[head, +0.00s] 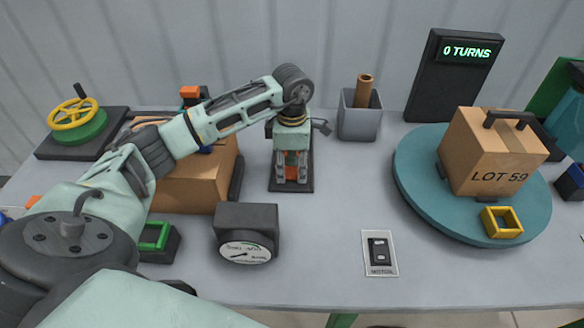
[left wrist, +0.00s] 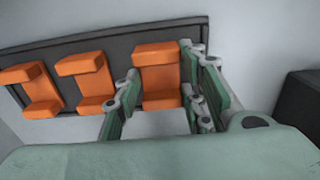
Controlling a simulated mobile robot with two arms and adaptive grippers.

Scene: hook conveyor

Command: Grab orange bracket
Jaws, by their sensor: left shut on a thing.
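My left gripper (head: 292,180) points down at the table in the middle of the head view. It is shut on an orange bracket (head: 291,170), seen between its fingers. In the left wrist view this orange bracket (left wrist: 157,76) is the rightmost of three, and the gripper (left wrist: 160,100) has a finger on each side of it. The bracket is still at the dark rack (left wrist: 85,57). Two more orange brackets, a middle one (left wrist: 86,80) and a left one (left wrist: 34,90), sit beside it. My right gripper is not in view.
A grey bin (head: 360,122) stands right of the gripper, and a cardboard box (head: 183,188) stands left. A dark gauge box (head: 246,222) is in front. A teal turntable (head: 425,205) carries a LOT 59 box (head: 490,155). The table between gauge and turntable is mostly clear, except for a switch plate (head: 380,254).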

